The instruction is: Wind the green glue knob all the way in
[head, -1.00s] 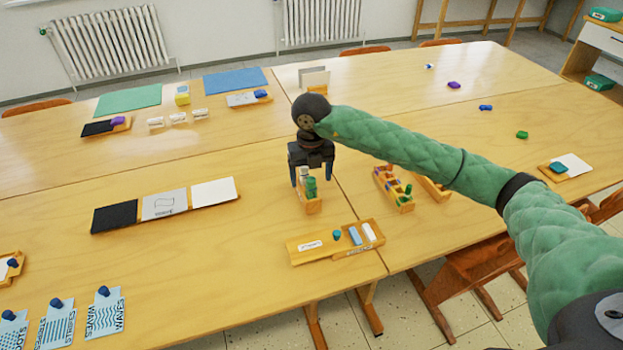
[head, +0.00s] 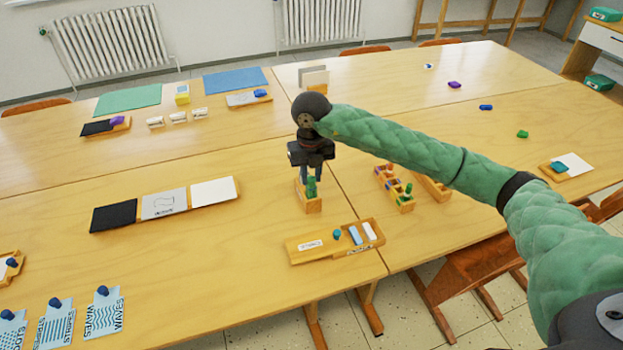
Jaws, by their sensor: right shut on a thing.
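The green glue knob (head: 311,188) stands in a small wooden holder (head: 313,206) near the middle of the table. My right gripper (head: 311,176) points down from above at the holder. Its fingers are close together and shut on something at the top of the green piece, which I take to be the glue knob. The fingers partly hide the knob, and how far it is wound in cannot be seen. My left gripper is not in view.
A wooden tray (head: 297,254) with blue and white pieces lies in front of the holder. A wooden box of coloured pieces (head: 405,209) stands to the right. A rack with black, grey and white cards (head: 188,211) lies left. Bare table surrounds the holder.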

